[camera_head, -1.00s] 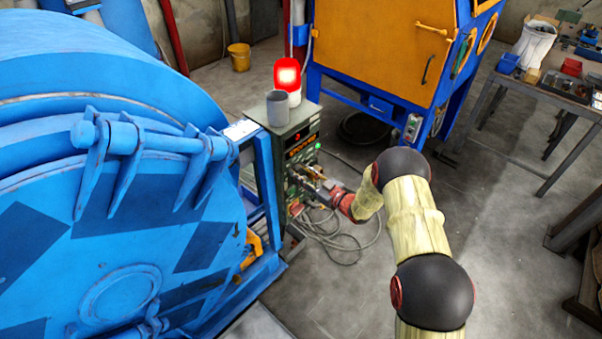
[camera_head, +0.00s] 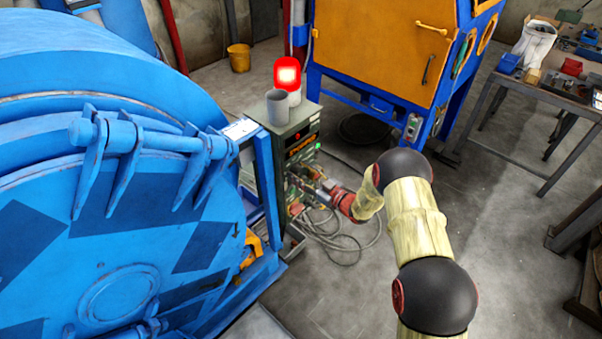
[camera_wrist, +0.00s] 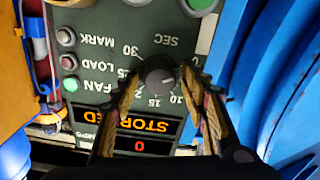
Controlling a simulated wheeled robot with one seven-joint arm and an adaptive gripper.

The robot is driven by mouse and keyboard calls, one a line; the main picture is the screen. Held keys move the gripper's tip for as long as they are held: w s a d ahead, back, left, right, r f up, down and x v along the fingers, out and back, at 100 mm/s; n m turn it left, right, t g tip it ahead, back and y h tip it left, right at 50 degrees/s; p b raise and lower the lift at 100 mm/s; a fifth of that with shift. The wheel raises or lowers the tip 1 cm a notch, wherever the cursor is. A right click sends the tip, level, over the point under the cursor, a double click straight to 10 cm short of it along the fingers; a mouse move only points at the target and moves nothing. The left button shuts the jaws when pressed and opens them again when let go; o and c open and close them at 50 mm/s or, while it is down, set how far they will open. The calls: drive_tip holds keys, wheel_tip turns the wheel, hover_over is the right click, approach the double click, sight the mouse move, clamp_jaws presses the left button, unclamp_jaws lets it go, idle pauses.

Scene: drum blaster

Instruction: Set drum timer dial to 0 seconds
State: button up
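The drum timer dial (camera_wrist: 160,80) is a dark round knob on the dark green panel, seen upside down in the wrist view. Numbers such as 10, 15 and 30 ring it, and a pale mark shows on its face. I cannot tell exactly which number it points at. My gripper (camera_wrist: 163,72) has one finger on each side of the knob, with narrow gaps visible, so contact is unclear. The red display (camera_wrist: 140,146) reads 0, beside an orange "STOPPED" sign (camera_wrist: 146,124), partly covered by a finger. In the head view my gripper (camera_head: 302,184) is at the control box (camera_head: 284,145).
The blue drum machine (camera_head: 130,210) stands close left of the box. Cables (camera_head: 340,240) lie on the floor below.

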drive_tip(key=shift+o, duration=0.3)
drive_tip(key=v, duration=1.2)
